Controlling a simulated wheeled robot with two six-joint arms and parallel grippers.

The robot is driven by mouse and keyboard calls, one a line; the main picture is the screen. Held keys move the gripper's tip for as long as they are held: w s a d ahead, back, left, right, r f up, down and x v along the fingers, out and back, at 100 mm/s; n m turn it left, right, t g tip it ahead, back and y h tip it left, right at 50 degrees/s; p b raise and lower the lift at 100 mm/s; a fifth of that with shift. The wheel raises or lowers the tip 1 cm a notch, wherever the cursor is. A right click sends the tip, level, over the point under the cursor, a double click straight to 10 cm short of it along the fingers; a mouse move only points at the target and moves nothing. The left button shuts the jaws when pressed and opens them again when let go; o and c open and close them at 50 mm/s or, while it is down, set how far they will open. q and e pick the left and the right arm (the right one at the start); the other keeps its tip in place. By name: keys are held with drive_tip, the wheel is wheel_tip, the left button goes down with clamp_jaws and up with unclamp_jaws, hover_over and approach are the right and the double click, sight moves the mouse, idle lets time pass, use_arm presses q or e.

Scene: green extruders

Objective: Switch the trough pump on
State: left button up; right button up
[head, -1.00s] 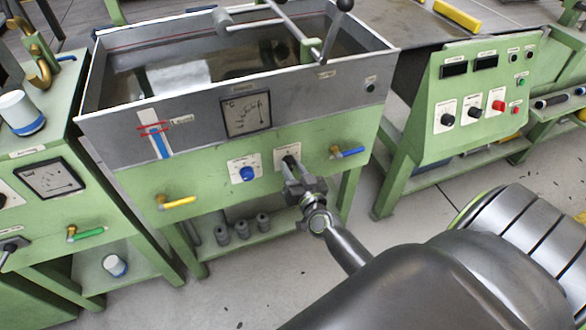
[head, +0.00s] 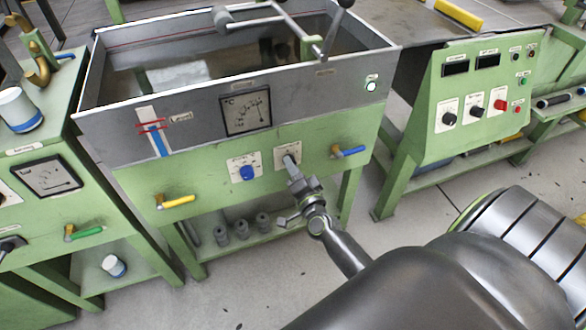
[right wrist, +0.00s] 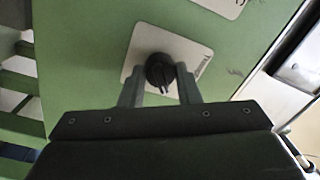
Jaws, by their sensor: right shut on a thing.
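The green trough bench (head: 222,188) holds a grey metal trough with liquid in it. On its front is a white plate (head: 281,160) with a black rotary knob, which the fingers largely cover in the head view. In the right wrist view the black knob (right wrist: 160,69) sits between the two fingers, its pointer mark toward the gripper. My right gripper (head: 292,166) is shut on this knob, its fingers turned to one side. A small lamp (head: 371,86) on the trough's right front glows whitish green. My left gripper is not in view.
A blue knob (head: 247,172) is left of the gripper and a blue-handled valve (head: 349,152) right of it. A yellow-handled valve (head: 176,202) is lower left. A green control console (head: 477,95) stands to the right, with open floor between.

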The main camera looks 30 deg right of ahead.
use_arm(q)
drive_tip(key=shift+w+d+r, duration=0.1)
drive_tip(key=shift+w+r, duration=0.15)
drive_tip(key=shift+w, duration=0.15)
use_arm(e)
drive_tip(key=shift+m, duration=0.8)
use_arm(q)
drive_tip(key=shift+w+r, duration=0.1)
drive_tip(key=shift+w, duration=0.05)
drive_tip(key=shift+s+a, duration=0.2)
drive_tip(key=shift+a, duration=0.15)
use_arm(e)
drive_tip(key=o, duration=1)
drive_tip(key=shift+c, duration=0.2)
drive_tip(key=shift+s, duration=0.1)
use_arm(q)
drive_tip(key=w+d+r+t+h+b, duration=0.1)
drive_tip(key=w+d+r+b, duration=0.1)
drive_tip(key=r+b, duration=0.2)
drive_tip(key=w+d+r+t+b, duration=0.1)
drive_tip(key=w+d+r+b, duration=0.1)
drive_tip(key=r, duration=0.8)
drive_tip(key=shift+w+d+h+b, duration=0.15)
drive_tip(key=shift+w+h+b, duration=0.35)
drive_tip(key=shift+b, duration=0.8)
use_arm(e)
drive_tip(key=v, duration=1.7)
